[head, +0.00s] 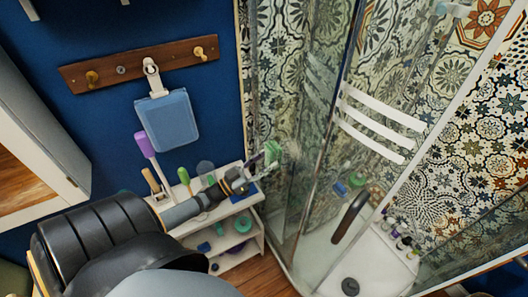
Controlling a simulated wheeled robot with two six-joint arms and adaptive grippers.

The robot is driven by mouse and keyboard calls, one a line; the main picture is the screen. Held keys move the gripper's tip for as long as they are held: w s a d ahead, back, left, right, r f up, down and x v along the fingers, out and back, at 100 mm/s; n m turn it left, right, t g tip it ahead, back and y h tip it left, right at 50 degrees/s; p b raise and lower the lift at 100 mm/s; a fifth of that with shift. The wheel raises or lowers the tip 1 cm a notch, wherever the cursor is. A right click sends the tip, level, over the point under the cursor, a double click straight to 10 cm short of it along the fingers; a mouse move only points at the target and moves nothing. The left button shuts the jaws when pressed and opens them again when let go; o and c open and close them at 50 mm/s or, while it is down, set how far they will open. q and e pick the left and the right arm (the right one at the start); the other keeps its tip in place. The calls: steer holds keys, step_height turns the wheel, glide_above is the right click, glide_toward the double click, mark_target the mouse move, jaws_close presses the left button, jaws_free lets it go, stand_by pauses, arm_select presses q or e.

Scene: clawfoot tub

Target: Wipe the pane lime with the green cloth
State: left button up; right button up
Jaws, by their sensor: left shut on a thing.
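My left gripper (256,169) reaches from the lower left over the shelf unit toward the shower. It is shut on the green cloth (272,152), a small pale green bundle at its tips. The cloth is in front of the edge of the glass shower pane (300,190); I cannot tell whether it touches the glass. A faint whitish haze on the pane near the cloth may be the lime, but it is hard to tell from the patterned tiles behind. My right gripper is not in view.
White rails (380,131) and a dark curved handle (350,216) are at the shower.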

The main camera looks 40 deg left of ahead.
arm_select(q)
steer(key=w, duration=0.1)
steer(key=w+b, duration=0.1)
steer(key=w+d+b, duration=0.1)
steer(key=shift+f, duration=0.25)
steer(key=shift+w+d, duration=0.15)
steer(key=shift+w, duration=0.1)
steer(key=shift+w+d+r, duration=0.15)
steer(key=shift+w+r, duration=0.05)
steer(key=shift+w, duration=0.1)
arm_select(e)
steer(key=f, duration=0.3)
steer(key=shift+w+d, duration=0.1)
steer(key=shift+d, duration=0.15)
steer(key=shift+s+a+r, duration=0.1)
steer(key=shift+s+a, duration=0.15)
arm_select(q)
steer(key=shift+w+a+b, duration=0.1)
steer(key=shift+a+b, duration=0.2)
steer(key=w+a+b, duration=0.2)
steer(key=a, duration=0.4)
steer(key=shift+w+a+b, duration=0.15)
steer(key=shift+w+b, duration=0.1)
steer(key=shift+b, duration=0.05)
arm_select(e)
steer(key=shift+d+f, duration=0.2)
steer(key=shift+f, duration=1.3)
